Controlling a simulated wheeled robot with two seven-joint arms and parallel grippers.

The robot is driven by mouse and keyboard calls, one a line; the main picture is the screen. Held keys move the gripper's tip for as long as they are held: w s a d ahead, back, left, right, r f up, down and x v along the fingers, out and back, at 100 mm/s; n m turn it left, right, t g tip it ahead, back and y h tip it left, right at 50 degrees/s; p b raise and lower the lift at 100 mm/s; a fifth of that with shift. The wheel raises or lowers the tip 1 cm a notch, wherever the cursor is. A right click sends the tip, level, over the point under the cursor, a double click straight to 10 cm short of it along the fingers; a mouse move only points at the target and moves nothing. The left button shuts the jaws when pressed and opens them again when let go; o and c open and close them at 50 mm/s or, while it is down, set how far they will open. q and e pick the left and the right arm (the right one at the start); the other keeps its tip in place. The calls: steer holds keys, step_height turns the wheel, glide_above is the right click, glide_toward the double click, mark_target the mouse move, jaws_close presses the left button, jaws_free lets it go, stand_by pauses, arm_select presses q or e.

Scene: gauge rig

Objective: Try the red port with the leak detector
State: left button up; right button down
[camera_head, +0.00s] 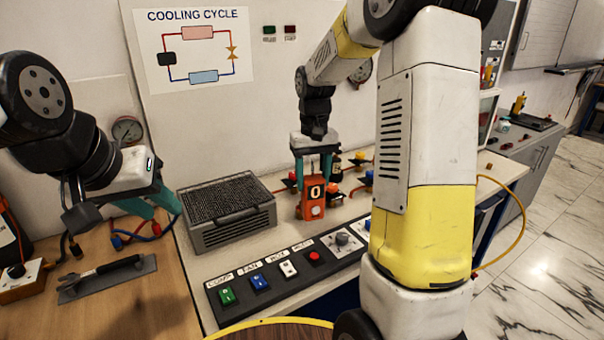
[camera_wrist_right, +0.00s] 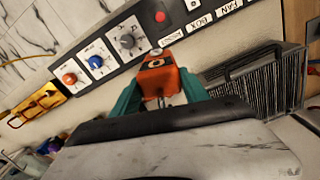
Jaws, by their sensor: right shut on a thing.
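The leak detector (camera_head: 312,208) is an orange-red box with a dark display that reads 0 in the head view. My right gripper (camera_head: 314,165) is shut on its upper part and holds it upright, over the pale bench just right of the grey finned unit. The detector also shows between the teal fingers in the right wrist view (camera_wrist_right: 158,77). Small red and blue fittings stand behind and beside it; a red one (camera_head: 291,181) is just left of the gripper. I cannot tell which is the red port. My left gripper (camera_head: 160,212) is open and empty over the wooden table.
The finned unit (camera_head: 225,230) stands left of the detector. A black switch panel (camera_head: 265,283) runs along the bench front. A flat trowel-like tool (camera_head: 107,279) lies on the wooden table. My right arm hides part of the bench at right.

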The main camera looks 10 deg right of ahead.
steer(key=shift+r, duration=4.05)
